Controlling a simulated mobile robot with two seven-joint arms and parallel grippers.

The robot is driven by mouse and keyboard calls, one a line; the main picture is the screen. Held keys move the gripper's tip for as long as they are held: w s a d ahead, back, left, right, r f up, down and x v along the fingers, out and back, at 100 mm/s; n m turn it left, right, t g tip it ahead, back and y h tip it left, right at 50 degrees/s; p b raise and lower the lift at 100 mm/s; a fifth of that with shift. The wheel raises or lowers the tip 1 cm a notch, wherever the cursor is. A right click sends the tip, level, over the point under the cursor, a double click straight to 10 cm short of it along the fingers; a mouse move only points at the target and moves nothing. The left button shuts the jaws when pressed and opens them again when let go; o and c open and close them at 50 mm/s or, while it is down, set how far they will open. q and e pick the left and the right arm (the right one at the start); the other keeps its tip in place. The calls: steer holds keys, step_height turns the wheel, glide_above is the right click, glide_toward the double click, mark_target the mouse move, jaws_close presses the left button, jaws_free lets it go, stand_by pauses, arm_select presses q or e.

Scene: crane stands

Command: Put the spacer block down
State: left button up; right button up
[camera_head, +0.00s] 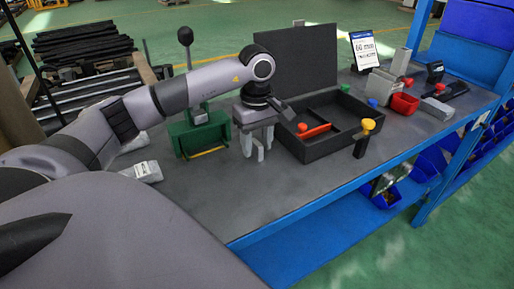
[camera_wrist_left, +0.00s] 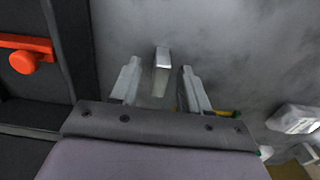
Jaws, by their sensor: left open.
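My left gripper (camera_head: 257,146) is open over the grey workbench, fingers pointing down, beside the black case. In the left wrist view its two fingers (camera_wrist_left: 160,88) are spread apart. A small light-grey block (camera_wrist_left: 162,72), which looks like the spacer block, stands on the bench between and beyond the fingertips, with gaps on both sides. In the head view it is hard to tell from the fingers. My right gripper is in neither view.
The open black case (camera_head: 300,152) holds a red-handled tool (camera_head: 314,131). A green fixture (camera_head: 200,134) with a black-knobbed lever stands left of the gripper. A yellow-knobbed tool (camera_head: 364,138) stands at the case's right. A red bin (camera_head: 404,104) is farther right. The front bench is clear.

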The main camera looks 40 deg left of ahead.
arm_select(q)
steer(key=shift+f, duration=0.6)
jaws_close()
steer(key=shift+r, duration=0.1)
step_height(320, 180, up, 10)
steer(key=shift+f, duration=0.15)
step_height(320, 180, up, 10)
steer(key=p, duration=0.4)
steer(key=shift+p, duration=0.3)
steer(key=m, duration=1.5)
glide_above(306, 205)
step_height(306, 205, down, 16)
steer(key=shift+f, duration=0.1)
